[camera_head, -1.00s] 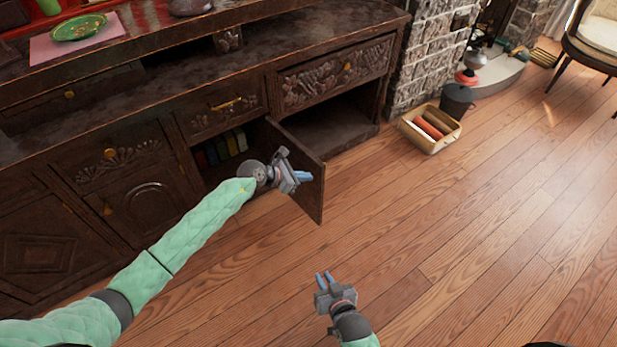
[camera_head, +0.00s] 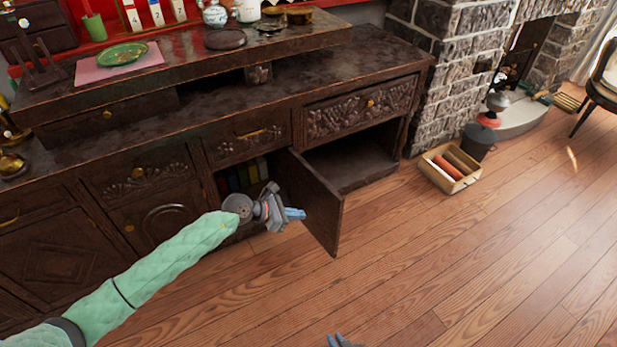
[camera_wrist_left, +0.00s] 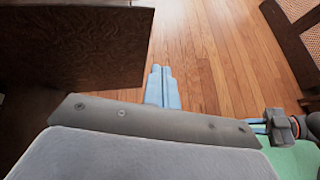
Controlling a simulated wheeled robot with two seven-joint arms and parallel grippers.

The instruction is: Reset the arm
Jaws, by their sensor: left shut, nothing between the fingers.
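My left gripper (camera_head: 294,214) is in front of the dark wooden cabinet, beside the open cabinet door (camera_head: 322,212). Its blue fingers are together and hold nothing; they also show in the left wrist view (camera_wrist_left: 162,88). The door panel also shows at the upper left of the left wrist view (camera_wrist_left: 80,45), with a visible gap to the fingers.
The dark cabinet (camera_head: 160,130) fills the left and middle. Several books (camera_head: 242,175) stand inside behind the door. A green plate (camera_head: 122,54) lies on a pink cloth on top. A box with rolls (camera_head: 449,168) stands on the floor by the stone fireplace.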

